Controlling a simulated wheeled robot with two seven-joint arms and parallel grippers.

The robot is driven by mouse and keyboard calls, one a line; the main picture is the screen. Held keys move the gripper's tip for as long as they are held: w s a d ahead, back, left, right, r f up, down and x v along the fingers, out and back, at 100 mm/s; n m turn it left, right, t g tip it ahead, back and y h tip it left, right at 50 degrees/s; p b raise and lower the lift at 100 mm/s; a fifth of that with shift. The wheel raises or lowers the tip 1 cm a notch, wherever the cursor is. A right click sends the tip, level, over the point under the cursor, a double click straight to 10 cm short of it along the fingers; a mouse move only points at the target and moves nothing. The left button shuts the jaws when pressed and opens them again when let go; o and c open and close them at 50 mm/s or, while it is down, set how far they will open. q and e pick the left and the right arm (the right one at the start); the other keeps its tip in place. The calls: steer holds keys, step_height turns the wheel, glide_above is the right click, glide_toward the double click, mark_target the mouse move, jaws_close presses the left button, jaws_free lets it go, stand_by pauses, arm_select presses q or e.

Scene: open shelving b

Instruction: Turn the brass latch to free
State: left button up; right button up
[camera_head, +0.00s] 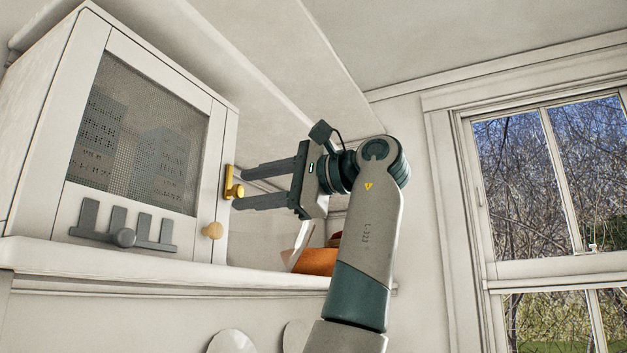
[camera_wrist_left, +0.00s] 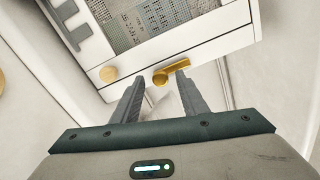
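The brass latch (camera_head: 229,180) is on the right edge of the white mesh-front cabinet (camera_head: 211,160). Its lever points up, roughly along the door edge. The latch also shows in the left wrist view (camera_wrist_left: 172,72), just beyond my fingertips. My left gripper (camera_head: 239,188) reaches in from the right with its two fingers apart, one above the other, tips close to the latch. In the left wrist view the gripper (camera_wrist_left: 160,77) is open with nothing held between the fingers; one tip overlaps the lever's end. I cannot tell whether they touch. My right gripper is out of view.
A round wooden knob (camera_head: 213,230) sits on the door below the latch. Grey hooks (camera_head: 124,237) line the cabinet's lower front. The cabinet stands on a white shelf (camera_head: 150,265); an orange object (camera_head: 316,262) lies behind my arm. A window (camera_head: 540,190) is at right.

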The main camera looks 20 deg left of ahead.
arm_select(q)
steer(key=s+d, duration=0.1)
steer(key=d, duration=1.5)
steer(key=shift+s+b, duration=0.15)
steer(key=shift+b, duration=0.2)
